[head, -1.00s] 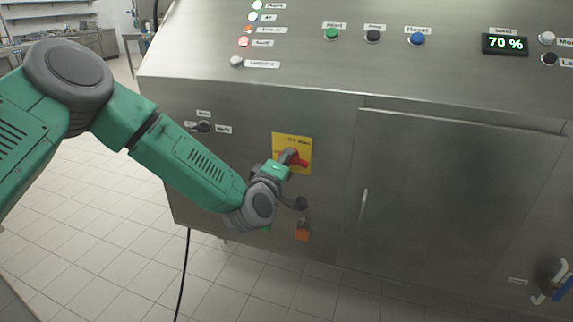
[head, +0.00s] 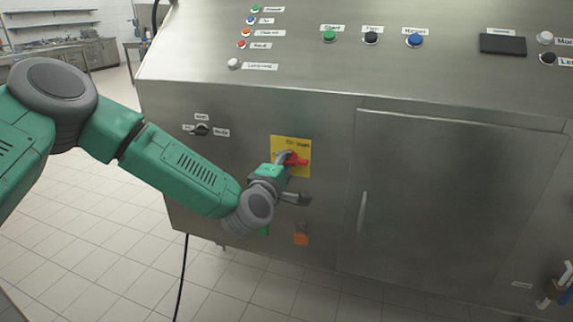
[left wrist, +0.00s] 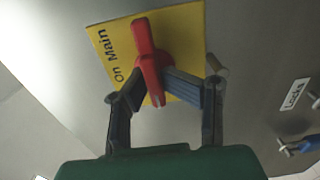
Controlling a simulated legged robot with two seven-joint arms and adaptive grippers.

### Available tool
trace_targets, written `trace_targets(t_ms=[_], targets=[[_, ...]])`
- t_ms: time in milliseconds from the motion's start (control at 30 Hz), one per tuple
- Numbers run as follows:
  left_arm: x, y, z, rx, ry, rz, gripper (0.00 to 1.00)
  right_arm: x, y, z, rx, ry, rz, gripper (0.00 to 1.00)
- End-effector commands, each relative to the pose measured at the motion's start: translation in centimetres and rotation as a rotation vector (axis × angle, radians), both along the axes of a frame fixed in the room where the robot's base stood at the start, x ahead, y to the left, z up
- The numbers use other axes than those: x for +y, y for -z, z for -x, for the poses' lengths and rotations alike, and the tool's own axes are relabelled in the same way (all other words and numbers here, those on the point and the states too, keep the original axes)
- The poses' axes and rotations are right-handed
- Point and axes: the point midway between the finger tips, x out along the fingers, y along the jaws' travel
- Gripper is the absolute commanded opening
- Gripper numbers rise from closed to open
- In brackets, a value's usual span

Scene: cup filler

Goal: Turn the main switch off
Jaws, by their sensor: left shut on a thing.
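The main switch is a red rotary handle (head: 298,159) on a yellow plate (head: 304,143) on the steel machine's front panel. In the left wrist view the red handle (left wrist: 145,40) stands out from the yellow plate (left wrist: 185,25), which reads "On Main". My left gripper (head: 286,159) is at the handle; in the left wrist view its two fingers (left wrist: 155,83) are closed on the handle's near end, one on each side. In the head view the fingers partly cover the handle. My right gripper is in neither view.
The speed display (head: 502,44) is dark, and the indicator lamps (head: 248,27) look unlit. A black selector knob (head: 202,130) is left of the plate. An orange part (head: 301,237) sits below it. A cabinet door (head: 450,190) is to the right.

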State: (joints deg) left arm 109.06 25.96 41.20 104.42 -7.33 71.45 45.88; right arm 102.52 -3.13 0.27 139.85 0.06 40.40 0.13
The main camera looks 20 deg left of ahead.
Motion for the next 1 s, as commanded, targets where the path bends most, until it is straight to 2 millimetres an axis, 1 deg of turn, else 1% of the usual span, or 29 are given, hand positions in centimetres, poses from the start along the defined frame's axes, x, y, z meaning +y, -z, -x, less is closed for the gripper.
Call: trace_targets(t_ms=[33, 100, 133, 167, 600, 700, 767, 867, 1000], targets=[[0.4, -1.1, -0.4, -0.025, -0.013, 0.005, 0.00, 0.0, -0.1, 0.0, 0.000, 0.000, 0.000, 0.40], [0.4, -1.1, -0.4, -0.025, -0.013, 0.005, 0.00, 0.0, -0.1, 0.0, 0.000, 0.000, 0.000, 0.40], [0.4, -1.1, -0.4, -0.024, -0.013, 0.005, 0.30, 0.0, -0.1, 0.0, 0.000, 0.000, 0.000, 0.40], [0.4, -1.1, -0.4, -0.024, -0.012, 0.005, 0.32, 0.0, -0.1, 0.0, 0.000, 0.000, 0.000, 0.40], [0.2, -0.4, -0.3, -0.010, -0.007, 0.000, 0.32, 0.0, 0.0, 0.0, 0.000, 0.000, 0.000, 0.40], [0.2, -0.3, 0.1, -0.008, -0.006, 0.000, 0.32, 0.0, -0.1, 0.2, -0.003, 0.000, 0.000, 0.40], [0.2, -0.3, 0.7, -0.008, -0.006, 0.000, 0.32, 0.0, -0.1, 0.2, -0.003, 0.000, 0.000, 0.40], [0.4, -0.3, 2.3, -0.007, -0.006, 0.001, 0.32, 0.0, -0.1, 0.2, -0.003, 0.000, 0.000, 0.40], [0.4, -0.2, 5.4, -0.006, -0.005, 0.001, 0.32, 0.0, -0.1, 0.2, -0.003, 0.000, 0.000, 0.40]])
